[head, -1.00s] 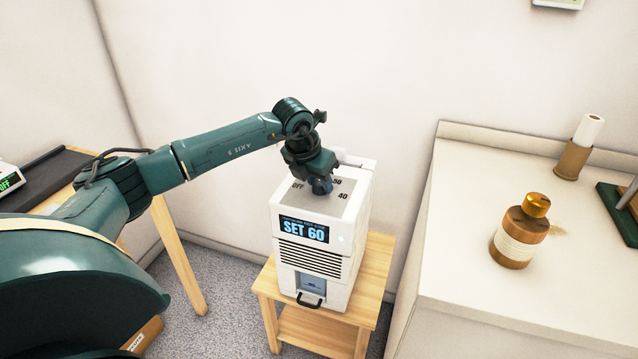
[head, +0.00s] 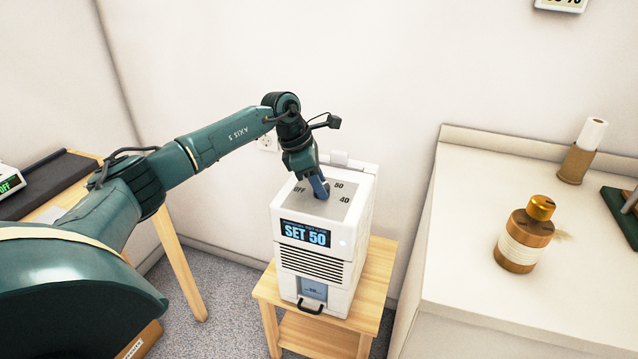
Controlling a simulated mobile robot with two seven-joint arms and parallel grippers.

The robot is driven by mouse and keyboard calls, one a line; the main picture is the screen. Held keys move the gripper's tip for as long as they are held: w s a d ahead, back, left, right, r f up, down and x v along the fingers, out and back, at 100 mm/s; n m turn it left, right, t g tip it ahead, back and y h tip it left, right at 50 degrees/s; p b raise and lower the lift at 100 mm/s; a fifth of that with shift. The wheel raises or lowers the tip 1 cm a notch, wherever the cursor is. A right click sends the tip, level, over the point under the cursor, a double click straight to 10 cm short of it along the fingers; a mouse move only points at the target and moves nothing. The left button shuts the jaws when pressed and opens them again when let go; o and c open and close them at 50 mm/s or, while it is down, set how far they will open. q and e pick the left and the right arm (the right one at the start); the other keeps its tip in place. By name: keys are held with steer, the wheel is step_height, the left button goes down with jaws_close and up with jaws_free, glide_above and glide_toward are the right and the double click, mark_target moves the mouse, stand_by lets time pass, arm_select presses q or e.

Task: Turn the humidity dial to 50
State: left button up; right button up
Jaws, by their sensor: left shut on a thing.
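A white dehumidifier-like box (head: 352,240) stands on a small wooden table, with a grey top panel (head: 338,209) marked 50 and 40. Its front display (head: 305,234) reads SET 50. My left gripper (head: 321,188) reaches down onto the top panel and is shut on the humidity dial. The dial is mostly hidden by the fingers, so its pointer cannot be made out. My right gripper does not show.
The wooden stand (head: 375,283) carries the box. A wall socket (head: 266,144) is behind my arm.

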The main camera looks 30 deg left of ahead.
arm_select(q)
steer(key=shift+m+g, duration=0.3)
steer(key=shift+m, duration=0.3)
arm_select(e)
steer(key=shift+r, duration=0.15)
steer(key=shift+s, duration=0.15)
arm_select(q)
steer(key=o, duration=1)
steer(key=shift+a+r, duration=0.1)
steer(key=shift+r, duration=0.15)
steer(key=v, duration=1.2)
steer(key=shift+a+r, duration=0.15)
steer(key=shift+r, duration=0.15)
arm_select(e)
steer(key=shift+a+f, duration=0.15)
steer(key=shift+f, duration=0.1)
